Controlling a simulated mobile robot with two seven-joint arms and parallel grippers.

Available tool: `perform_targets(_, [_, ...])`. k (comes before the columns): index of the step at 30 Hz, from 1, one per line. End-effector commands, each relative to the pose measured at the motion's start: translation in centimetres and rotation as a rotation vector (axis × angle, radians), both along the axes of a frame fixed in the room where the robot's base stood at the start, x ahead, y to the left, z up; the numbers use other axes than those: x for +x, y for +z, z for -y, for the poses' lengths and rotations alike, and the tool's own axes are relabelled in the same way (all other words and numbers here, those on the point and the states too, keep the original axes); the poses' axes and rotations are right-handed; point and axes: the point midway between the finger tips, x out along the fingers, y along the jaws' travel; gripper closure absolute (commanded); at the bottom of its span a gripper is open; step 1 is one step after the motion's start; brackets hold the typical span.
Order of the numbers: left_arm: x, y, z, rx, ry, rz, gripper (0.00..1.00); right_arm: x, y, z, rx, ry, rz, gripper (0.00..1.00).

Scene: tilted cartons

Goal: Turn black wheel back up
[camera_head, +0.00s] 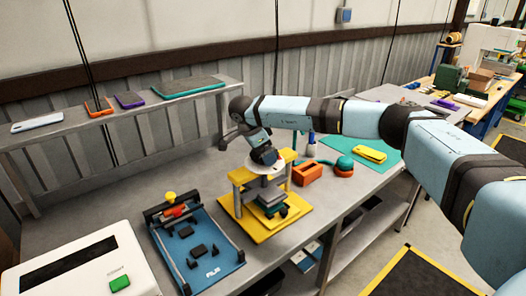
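A yellow press (240,190) stands on a yellow base plate on the grey bench, with grey plates and a green piece stacked under its top beam. My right arm comes in from the right, and my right gripper (264,154) points down onto the top of the press. A pale disc (267,168) shows just below the gripper. Dark parts at the gripper's tip overlap the top of the press, and I cannot tell the black wheel from the fingers there. The fingertips are too small and hidden to show whether they are open or shut. My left gripper is not in view.
A blue fixture (213,270) with black clamps lies left of the press. A white box (75,277) with a green button stands front left. An orange block (307,174) and a teal mat (393,150) lie to the right. A shelf (60,128) holding phones runs behind.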

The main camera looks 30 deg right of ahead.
Motion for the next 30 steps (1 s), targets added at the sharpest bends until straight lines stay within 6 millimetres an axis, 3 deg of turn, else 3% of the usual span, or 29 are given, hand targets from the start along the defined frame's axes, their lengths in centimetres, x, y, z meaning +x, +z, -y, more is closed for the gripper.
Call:
perform_targets(18, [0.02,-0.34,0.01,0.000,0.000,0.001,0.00,-0.32,-0.02,0.05,0.000,0.582,0.001,0.33])
perform_targets(30, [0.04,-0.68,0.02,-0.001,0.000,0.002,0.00,-0.45,-0.06,0.15,0.001,0.867,0.000,0.33])
